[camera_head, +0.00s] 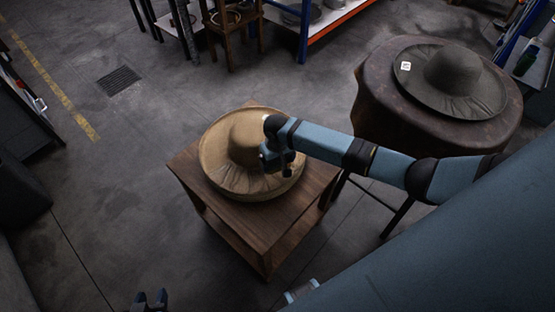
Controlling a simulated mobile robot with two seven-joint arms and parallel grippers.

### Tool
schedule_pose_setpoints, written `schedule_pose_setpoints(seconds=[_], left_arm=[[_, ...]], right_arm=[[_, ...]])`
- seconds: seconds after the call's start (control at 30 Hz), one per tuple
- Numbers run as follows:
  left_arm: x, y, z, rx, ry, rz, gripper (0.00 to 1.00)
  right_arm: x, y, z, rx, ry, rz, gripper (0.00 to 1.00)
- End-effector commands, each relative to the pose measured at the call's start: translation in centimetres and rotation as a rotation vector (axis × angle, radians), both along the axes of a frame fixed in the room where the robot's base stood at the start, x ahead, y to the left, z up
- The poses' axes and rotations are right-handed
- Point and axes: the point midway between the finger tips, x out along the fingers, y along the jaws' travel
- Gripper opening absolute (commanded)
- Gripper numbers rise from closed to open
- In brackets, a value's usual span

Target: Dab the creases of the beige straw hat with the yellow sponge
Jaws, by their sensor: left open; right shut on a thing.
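The beige straw hat (222,155) rests brim down on the small wooden table (262,222). My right gripper (286,172) is over the right side of the hat, beside the crown and low above the brim. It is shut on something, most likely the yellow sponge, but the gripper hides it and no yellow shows. I cannot tell whether the held thing touches the straw. My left gripper (149,299) is at the bottom edge, left of centre, with its two dark fingers apart and nothing between them. It is well away from the hat.
A dark grey hat (452,72) with a white tag lies on a round, dark-covered stand (377,105) at the upper right. A shelf with an orange edge (335,22) and a wooden stool (232,35) stand at the back. The floor left of the table is clear.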

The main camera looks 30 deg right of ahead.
Motion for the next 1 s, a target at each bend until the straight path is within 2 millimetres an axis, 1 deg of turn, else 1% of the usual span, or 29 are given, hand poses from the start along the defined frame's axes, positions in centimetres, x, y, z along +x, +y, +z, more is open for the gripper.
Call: schedule_pose_setpoints(seconds=[0.03, 0.5, 0.7, 0.9, 1.0], left_arm=[[0.0, 0.0, 1.0, 0.000, -0.001, 0.000, 0.43], [0.3, 0.2, 6.0, 0.001, -0.015, 0.003, 0.43], [0.3, 0.9, 7.7, 0.010, -0.019, 0.014, 0.43], [0.0, 1.0, 9.1, 0.014, -0.012, 0.019, 0.43], [-0.2, 1.0, 9.4, 0.013, -0.009, 0.023, 0.43]], right_arm=[[0.0, 0.0, 0.9, 0.000, 0.000, 0.000, 0.70], [0.0, 0.0, 4.9, 0.001, 0.000, -0.001, 0.70], [0.0, 0.0, 6.7, 0.000, 0.000, -0.001, 0.70], [0.0, 0.0, 8.4, 0.000, 0.000, -0.001, 0.70], [0.0, 0.0, 8.8, 0.000, 0.000, 0.000, 0.70]])
